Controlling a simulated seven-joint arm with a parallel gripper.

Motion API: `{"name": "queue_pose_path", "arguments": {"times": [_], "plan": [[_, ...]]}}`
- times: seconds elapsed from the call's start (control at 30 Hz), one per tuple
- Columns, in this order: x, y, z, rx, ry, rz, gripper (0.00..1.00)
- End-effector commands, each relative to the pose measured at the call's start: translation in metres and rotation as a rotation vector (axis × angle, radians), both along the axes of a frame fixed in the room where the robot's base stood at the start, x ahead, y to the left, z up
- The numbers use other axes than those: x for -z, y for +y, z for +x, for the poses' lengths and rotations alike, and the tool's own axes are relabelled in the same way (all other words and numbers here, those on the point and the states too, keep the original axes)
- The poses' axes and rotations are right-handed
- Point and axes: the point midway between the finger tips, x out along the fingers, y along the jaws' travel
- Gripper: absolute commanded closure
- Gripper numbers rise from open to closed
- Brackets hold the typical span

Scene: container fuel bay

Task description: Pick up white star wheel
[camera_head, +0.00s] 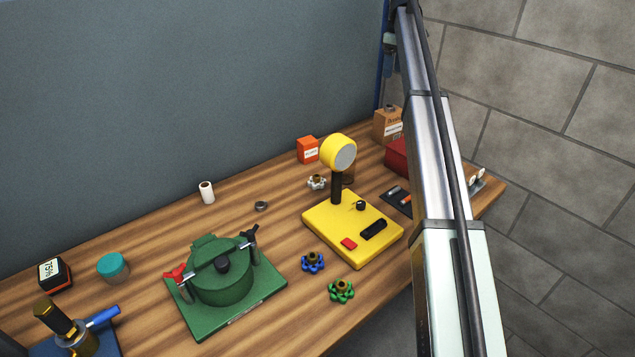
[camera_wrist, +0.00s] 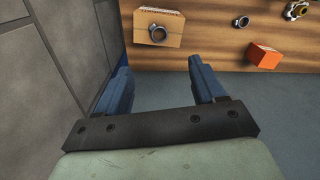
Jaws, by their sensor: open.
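The white star wheel (camera_head: 317,182) lies on the wooden bench in the head view, in front of an orange box and behind the yellow lamp base. In the wrist view, a partly cropped pale wheel with a gold hub (camera_wrist: 296,10) at the top right corner appears to be it. My gripper (camera_wrist: 159,66) is open and empty, its two blue fingers wide apart. It is well away from the wheel, beyond the bench's edge. In the head view my arm rises along the right side, and the fingers cannot be made out clearly.
The orange box (camera_head: 307,150) and yellow lamp base (camera_head: 330,232) flank the wheel. A cardboard box (camera_wrist: 172,29) stands near my fingers. A blue wheel (camera_head: 313,262), a green wheel (camera_head: 341,291) and a green pot (camera_head: 220,283) stand farther forward. A stone wall (camera_head: 540,90) is at right.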

Motion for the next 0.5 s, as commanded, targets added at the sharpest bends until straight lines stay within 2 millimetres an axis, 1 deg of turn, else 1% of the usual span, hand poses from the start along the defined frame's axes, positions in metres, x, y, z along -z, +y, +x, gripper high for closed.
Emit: {"name": "queue_pose_path", "arguments": {"times": [0.03,0.07,0.1,0.27,0.33,0.37,0.43,0.47,0.5], "plan": [[0.0,0.0,0.0,0.0,0.0,0.0,0.26],[0.0,0.0,0.0,0.0,0.0,0.0,0.23],[0.0,0.0,0.0,0.0,0.0,0.0,0.22],[0.0,0.0,0.0,0.0,0.0,0.0,0.22],[0.001,0.003,-0.002,-0.007,0.0,-0.002,0.22],[0.003,0.007,-0.005,-0.014,0.001,-0.004,0.22],[0.008,0.021,-0.015,-0.044,0.002,-0.015,0.22],[0.011,0.029,-0.021,-0.062,0.003,-0.024,0.22],[0.015,0.042,-0.031,-0.093,0.004,-0.037,0.22]]}}
